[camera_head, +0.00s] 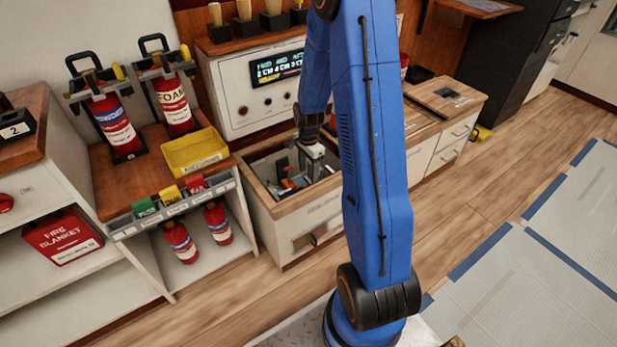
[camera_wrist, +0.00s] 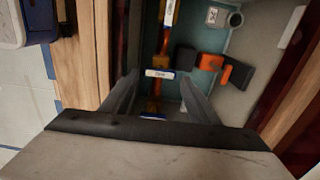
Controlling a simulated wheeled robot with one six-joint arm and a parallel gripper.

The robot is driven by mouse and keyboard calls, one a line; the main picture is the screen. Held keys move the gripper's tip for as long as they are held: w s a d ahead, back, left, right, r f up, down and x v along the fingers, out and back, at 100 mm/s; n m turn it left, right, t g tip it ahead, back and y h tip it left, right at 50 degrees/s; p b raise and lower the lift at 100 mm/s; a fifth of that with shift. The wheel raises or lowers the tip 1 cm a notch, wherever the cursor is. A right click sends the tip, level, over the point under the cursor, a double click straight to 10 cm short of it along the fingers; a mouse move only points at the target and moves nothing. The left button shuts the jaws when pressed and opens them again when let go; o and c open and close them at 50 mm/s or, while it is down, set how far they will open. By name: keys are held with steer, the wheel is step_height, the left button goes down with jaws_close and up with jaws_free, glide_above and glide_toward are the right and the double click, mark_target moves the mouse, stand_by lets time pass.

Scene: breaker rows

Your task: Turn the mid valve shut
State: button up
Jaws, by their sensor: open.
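My gripper (camera_wrist: 158,92) is open, its two dark fingers pointing into a recessed grey-green box. Between and beyond the fingers runs a copper-orange pipe or valve line (camera_wrist: 163,45) with a white-and-blue label (camera_wrist: 160,73) across it. Another blue-white label lies lower, partly hidden by the gripper body. An orange-and-black lever-like part (camera_wrist: 211,62) sticks out to the right of the line. I cannot tell which part is the mid valve. In the head view my gripper (camera_head: 314,160) hangs over the open counter box (camera_head: 330,190), with small orange and blue parts inside.
The box's wooden rim (camera_wrist: 80,45) is close on the left. A grey fitting (camera_wrist: 234,19) sits at the upper right of the recess. A yellow tray (camera_head: 195,152) and fire extinguishers (camera_head: 113,122) stand left.

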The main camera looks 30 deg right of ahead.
mark_target(309, 180)
steer(key=shift+f, duration=1.6)
steer(key=shift+c, duration=0.3)
steer(key=c, duration=0.7)
